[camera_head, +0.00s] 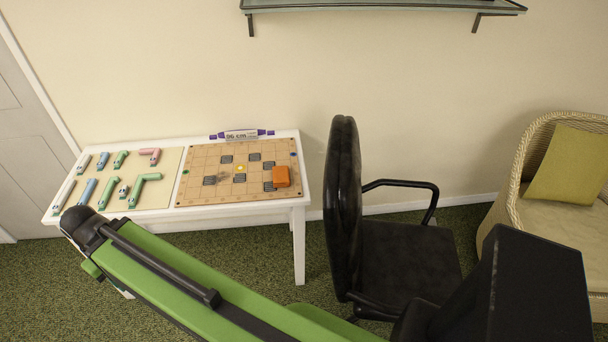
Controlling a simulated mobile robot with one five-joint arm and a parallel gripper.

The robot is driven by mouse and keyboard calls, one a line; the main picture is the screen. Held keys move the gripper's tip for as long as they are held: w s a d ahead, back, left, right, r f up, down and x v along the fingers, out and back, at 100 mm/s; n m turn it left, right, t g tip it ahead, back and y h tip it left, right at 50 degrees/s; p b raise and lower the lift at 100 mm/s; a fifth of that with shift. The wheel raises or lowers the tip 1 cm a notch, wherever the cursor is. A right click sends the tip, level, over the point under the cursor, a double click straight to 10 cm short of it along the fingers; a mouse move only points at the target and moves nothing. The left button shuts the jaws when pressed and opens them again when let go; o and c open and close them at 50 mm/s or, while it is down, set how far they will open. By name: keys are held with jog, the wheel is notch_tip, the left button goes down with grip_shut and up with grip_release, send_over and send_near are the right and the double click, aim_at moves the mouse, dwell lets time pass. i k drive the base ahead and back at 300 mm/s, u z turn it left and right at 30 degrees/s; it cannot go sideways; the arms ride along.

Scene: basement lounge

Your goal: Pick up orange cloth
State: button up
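The orange cloth (281,176) looks like a small folded block. It lies on the right part of a tan grid board (217,155), beside dark squares, on a white table (298,240). My green arm crosses the lower part of the view, in front of the table and apart from the cloth in the picture. No gripper fingers show.
Several green, pink, blue and grey pieces lie on a pale board (154,172) at the table's left. A black office chair (345,210) stands close to the table's right side. A wicker chair (517,172) with a yellow-green cushion (566,165) is at the far right. A shelf (380,5) hangs above.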

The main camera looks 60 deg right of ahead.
aim_at(280, 175)
jog(key=z, duration=0.15)
jog(key=i, duration=1)
